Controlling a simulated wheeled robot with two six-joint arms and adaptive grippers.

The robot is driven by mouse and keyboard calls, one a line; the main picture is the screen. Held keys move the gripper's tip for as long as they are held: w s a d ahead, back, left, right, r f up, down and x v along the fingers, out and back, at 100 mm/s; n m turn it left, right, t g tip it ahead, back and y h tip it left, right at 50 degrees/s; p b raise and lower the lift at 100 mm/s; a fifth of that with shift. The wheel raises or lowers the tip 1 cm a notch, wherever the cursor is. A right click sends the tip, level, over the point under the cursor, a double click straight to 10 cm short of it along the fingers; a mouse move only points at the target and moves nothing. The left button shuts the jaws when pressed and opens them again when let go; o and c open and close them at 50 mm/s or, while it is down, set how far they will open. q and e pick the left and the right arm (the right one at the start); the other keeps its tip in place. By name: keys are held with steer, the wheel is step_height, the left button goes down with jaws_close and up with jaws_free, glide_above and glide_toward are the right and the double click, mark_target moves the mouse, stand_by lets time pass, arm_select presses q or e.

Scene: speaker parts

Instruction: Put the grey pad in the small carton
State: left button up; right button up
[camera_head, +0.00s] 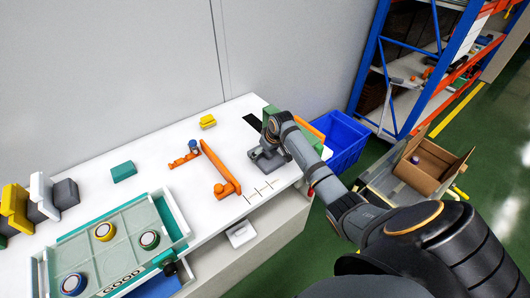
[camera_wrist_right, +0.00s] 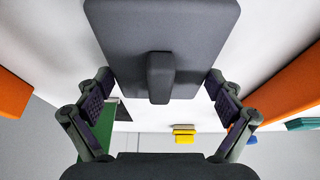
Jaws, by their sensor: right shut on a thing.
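The grey pad (camera_wrist_right: 160,25) fills the top middle of the right wrist view, a flat dark grey block with a raised grip in its centre. My right gripper (camera_wrist_right: 160,82) is shut on it, one finger at each side. In the head view my right gripper (camera_head: 268,155) is at the right end of the white table, where the arm and gripper largely hide the pad. The small carton (camera_head: 428,166) is brown cardboard with open flaps, at the right beyond the table; a small purple and white thing shows inside. My left gripper is not in view.
A teal-rimmed tray (camera_head: 175,215) holds several round speaker parts.

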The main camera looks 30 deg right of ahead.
steer(key=shift+f, duration=0.1)
steer(key=o, duration=0.6)
